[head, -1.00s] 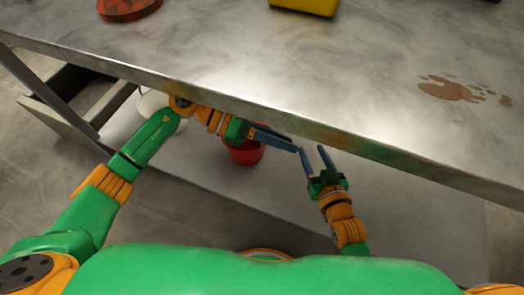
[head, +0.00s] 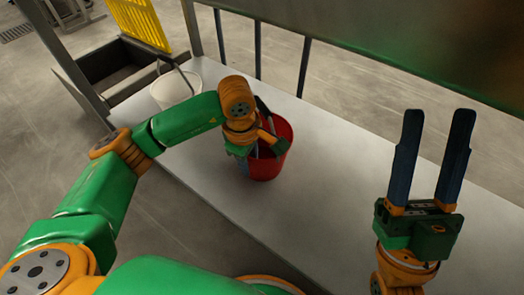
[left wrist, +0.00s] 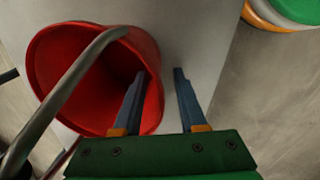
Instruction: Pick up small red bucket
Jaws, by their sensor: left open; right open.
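The small red bucket (head: 285,135) stands on the pale lower shelf (head: 335,170) in the head view. My left gripper (head: 252,158) points down at its near left rim and partly hides it. In the left wrist view the bucket (left wrist: 45,75) is at left, its grey handle (left wrist: 75,75) arching across its mouth. There my left gripper (left wrist: 159,75) is open, one finger over the bucket's mouth and the other outside, with the rim between them. Contact cannot be told. My right gripper (head: 437,115) is open and empty at right, fingers pointing away from me.
A dark open bin (head: 105,75) and a yellow grate (head: 140,22) are at upper left. Thin dark posts (head: 304,66) rise behind the shelf. A metal panel (head: 430,35) overhangs at upper right. The shelf's middle is clear.

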